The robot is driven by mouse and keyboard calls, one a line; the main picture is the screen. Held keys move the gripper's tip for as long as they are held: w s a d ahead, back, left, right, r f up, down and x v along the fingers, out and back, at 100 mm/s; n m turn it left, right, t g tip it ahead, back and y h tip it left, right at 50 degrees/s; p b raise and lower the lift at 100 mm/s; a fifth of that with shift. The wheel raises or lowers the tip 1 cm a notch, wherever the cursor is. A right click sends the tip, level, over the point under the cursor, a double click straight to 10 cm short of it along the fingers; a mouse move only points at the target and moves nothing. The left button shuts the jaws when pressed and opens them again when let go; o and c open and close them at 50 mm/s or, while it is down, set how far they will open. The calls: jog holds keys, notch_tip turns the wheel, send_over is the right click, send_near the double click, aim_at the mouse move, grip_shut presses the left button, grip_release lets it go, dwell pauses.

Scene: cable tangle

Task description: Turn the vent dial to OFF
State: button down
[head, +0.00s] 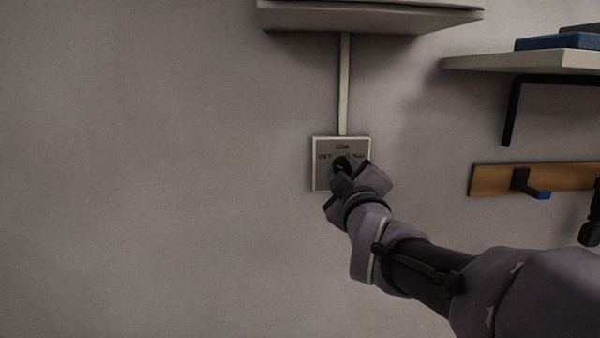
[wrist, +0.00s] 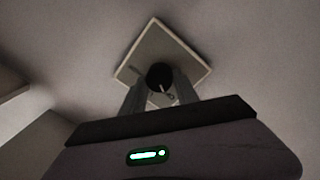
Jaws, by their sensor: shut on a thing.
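The vent dial is a dark round knob (head: 342,162) on a square pale plate (head: 321,180) fixed to the wall. The plate carries dark lettering: OFF at left, a label at the top that looks like LOW, and one at right partly covered by my gripper. My gripper (head: 345,172) is at the plate, over the knob. In the wrist view the knob (wrist: 159,76) sits between my two fingers (wrist: 160,92), which are shut on it. A light pointer mark shows on the knob there, but I cannot tell which label it points to.
A pale conduit (head: 344,85) runs from the plate up to a pale box or hood (head: 370,17). At right are a shelf (head: 500,63) on a black bracket, with a blue thing (head: 555,42) on it, and a wooden hook rail (head: 488,181). The wall at left is bare.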

jog(key=c, duration=0.9)
grip_release()
jog(key=s, duration=0.5)
jog(key=s+p, duration=0.1)
jog(key=s, duration=0.5)
jog(key=s+f+p, duration=0.1)
jog(key=s, duration=0.5)
jog(key=shift+s+a+f, duration=0.1)
jog(key=shift+s+a, duration=0.05)
jog(key=shift+a, duration=0.2)
jog(key=s+a+f+m+g+y, duration=0.1)
jog(key=s+f+m+g, duration=0.3)
jog(key=s+f, duration=0.1)
jog(key=s+a+f+m+g, duration=0.1)
jog(key=s+f+m+g, duration=0.3)
jog(key=f, duration=0.4)
jog(key=s+a+f+m+g+y, duration=0.1)
jog(key=s+f+m+g, duration=0.4)
jog(key=s+f+m, duration=0.1)
jog(key=shift+s+f+y, duration=0.3)
jog(key=shift+s+f, duration=0.2)
jog(key=shift+f, duration=0.2)
